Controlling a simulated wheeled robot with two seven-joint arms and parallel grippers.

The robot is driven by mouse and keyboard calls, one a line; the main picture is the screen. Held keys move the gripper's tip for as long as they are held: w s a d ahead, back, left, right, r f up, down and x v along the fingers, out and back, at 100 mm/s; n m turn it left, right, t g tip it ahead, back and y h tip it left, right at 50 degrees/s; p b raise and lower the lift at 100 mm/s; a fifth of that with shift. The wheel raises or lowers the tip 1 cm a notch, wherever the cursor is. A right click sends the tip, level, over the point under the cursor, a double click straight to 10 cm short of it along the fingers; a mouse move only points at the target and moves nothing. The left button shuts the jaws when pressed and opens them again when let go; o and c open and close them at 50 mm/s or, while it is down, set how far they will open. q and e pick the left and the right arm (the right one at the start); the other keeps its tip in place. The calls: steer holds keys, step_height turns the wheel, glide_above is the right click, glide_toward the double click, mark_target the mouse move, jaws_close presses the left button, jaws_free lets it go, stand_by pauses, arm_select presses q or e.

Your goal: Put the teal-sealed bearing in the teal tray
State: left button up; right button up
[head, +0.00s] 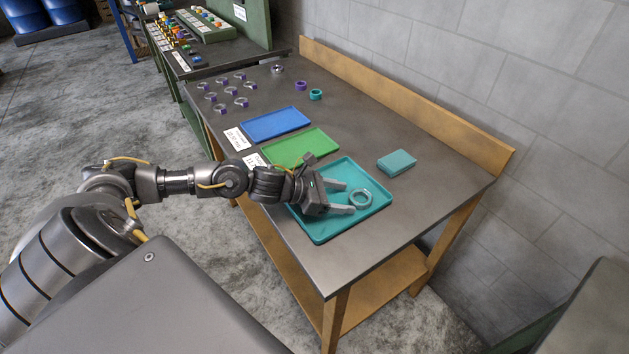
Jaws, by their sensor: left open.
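The teal tray (323,233) lies on the near right part of the workbench. A teal-and-grey ring-shaped bearing (360,199) is over the tray floor, just beyond my left gripper's fingertips. My left gripper (346,197) is open, with its two pale fingers spread above the tray and pointing at the bearing. The bearing appears to rest in the tray, apart from the fingers. Another teal ring (316,94) sits farther back on the bench. My right gripper is not in view.
A green tray (300,148) and a blue tray (275,123) lie farther along the bench. A teal box (396,162) stands right of the teal tray. Several purple-and-grey rings (221,107) stand at the back, near a purple ring (300,86).

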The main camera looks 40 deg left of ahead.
arm_select(q)
steer(key=b+v, duration=0.1)
steer(key=v, duration=0.6)
steer(key=shift+s+a+r, duration=0.1)
steer(key=shift+s, duration=0.1)
steer(key=shift+s+a+r+b, duration=0.2)
steer(key=shift+s+b, duration=0.05)
steer(key=shift+b, duration=0.05)
steer(key=shift+s+a+r, duration=0.35)
steer(key=shift+s+r, duration=0.05)
steer(key=shift+r, duration=0.05)
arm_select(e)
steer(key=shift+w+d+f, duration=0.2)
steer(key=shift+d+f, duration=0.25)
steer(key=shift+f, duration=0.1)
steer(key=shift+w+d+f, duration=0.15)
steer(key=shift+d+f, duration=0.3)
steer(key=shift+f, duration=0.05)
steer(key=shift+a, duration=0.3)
arm_select(q)
steer(key=shift+r, duration=0.1)
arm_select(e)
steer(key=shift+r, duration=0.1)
